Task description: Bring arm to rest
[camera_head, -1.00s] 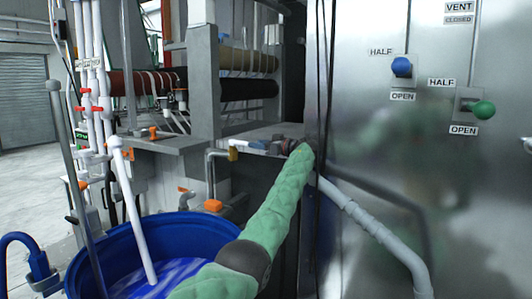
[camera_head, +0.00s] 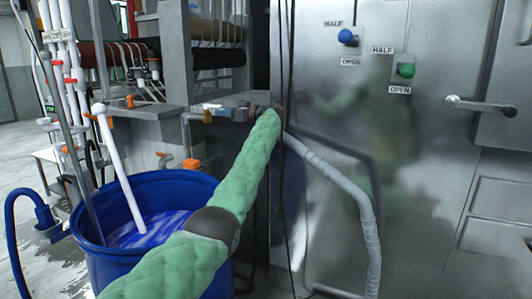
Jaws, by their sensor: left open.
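My left arm, in a green padded sleeve with a dark joint band, comes up from the bottom of the head view. Its left gripper (camera_head: 262,112) is at the far end, small and dark, beside a pipe fitting with a blue part (camera_head: 212,107) on the grey ledge. The jaws are open, and I see nothing held in them. Whether the gripper touches the fitting cannot be told. My right gripper is not in view.
A blue barrel (camera_head: 180,184) with blue liquid and a white pipe (camera_head: 124,172) stands left of the arm. A steel cabinet (camera_head: 440,160) with a blue knob (camera_head: 347,37) and a green knob (camera_head: 406,70) fills the right. A grey bent pipe (camera_head: 368,215) runs before it.

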